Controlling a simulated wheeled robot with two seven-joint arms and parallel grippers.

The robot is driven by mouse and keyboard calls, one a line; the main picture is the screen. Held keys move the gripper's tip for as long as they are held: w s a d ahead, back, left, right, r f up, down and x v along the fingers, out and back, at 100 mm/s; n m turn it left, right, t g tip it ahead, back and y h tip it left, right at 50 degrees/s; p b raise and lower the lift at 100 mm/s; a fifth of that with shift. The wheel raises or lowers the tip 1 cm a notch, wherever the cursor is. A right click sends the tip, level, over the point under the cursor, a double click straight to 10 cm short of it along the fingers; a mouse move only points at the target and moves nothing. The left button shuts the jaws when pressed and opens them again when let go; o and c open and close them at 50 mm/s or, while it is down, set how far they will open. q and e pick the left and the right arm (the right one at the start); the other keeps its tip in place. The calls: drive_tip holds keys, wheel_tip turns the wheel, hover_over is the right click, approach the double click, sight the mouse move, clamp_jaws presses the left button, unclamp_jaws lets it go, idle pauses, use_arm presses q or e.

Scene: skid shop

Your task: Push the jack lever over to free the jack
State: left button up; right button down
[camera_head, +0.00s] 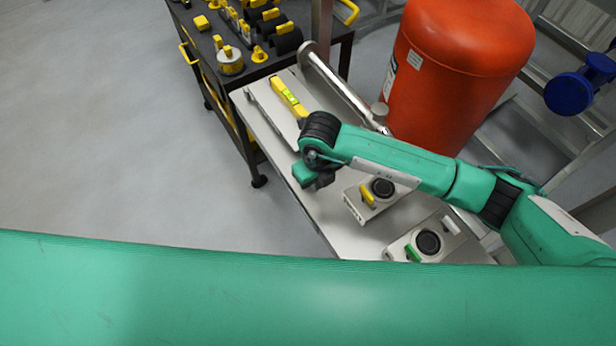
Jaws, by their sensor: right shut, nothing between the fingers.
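Two pale boxes, each with a black round top, stand on the grey bench top (285,135). The other box (397,250) carries a green lever (412,253) and a white part (450,225). I cannot tell which lever is the jack's. My right gripper (303,176) is shut and empty, pointing down over the bench's left edge, left of the yellow lever and apart from it. My right arm crosses above the boxes. My left gripper is not in view.
A long metal bar (342,85) slants toward a big orange tank (453,75). A black cart (235,30) with yellow-handled tools stands at the back. The floor at left is clear.

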drive_tip(key=shift+w+a+b, duration=0.6)
drive_tip(key=shift+w+a, duration=0.05)
drive_tip(key=shift+w, duration=0.3)
drive_tip(key=shift+w+a, duration=0.1)
drive_tip(key=shift+w+a+f+b, duration=0.1)
drive_tip(key=shift+w+a+b, duration=0.5)
drive_tip(key=shift+w+b, duration=0.2)
drive_tip(key=shift+w+a, duration=0.15)
drive_tip(key=shift+w, duration=0.1)
drive_tip(key=shift+w+a, duration=0.1)
drive_tip(key=shift+w+a+b, duration=0.3)
drive_tip(key=shift+w+b, duration=0.2)
drive_tip(key=shift+b, duration=0.05)
